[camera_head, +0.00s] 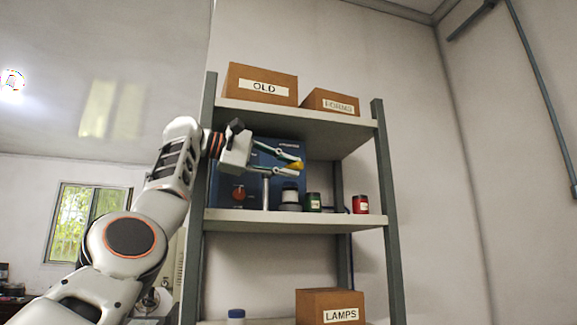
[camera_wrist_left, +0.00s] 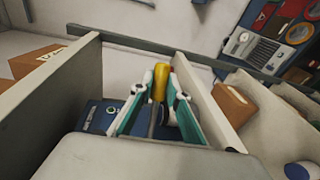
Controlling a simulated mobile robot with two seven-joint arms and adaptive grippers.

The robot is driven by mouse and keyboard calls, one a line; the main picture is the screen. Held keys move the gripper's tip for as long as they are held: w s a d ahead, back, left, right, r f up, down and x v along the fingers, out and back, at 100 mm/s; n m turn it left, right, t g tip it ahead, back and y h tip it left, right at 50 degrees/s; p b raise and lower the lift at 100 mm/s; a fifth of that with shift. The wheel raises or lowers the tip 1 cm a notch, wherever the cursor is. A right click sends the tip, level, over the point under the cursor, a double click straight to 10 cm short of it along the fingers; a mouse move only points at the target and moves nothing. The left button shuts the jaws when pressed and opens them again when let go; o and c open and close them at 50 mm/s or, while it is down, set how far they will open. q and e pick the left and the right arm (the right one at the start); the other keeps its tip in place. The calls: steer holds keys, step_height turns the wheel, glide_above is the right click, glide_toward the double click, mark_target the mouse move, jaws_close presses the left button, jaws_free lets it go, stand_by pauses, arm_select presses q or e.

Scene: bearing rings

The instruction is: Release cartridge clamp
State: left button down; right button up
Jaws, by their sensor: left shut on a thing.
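My left gripper (camera_head: 296,170) reaches in above the middle shelf from the left, shut on a yellow piece (camera_head: 298,164). In the left wrist view the yellow piece (camera_wrist_left: 160,82) stands between the two fingertips of the gripper (camera_wrist_left: 163,88). It may be the clamp's handle, but how it joins anything below is hidden. A blue panel (camera_head: 222,160) stands behind the gripper. Below are an upright grey post (camera_head: 265,193) and a dark-and-white cylinder (camera_head: 290,198), perhaps the cartridge. An orange-red round part (camera_head: 238,193) is at the left. My right gripper is not in view.
The upper shelf (camera_head: 300,118) above the gripper bears two cardboard boxes (camera_head: 262,80). Grey rack posts (camera_head: 388,190) bound the sides. Room is clear right of the red jar.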

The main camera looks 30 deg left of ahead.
arm_select(q)
steer(key=shift+r, duration=0.1)
steer(key=c, duration=2)
jaws_free()
steer(key=shift+o, duration=0.4)
steer(key=shift+w, duration=0.15)
steer(key=v, duration=1.2)
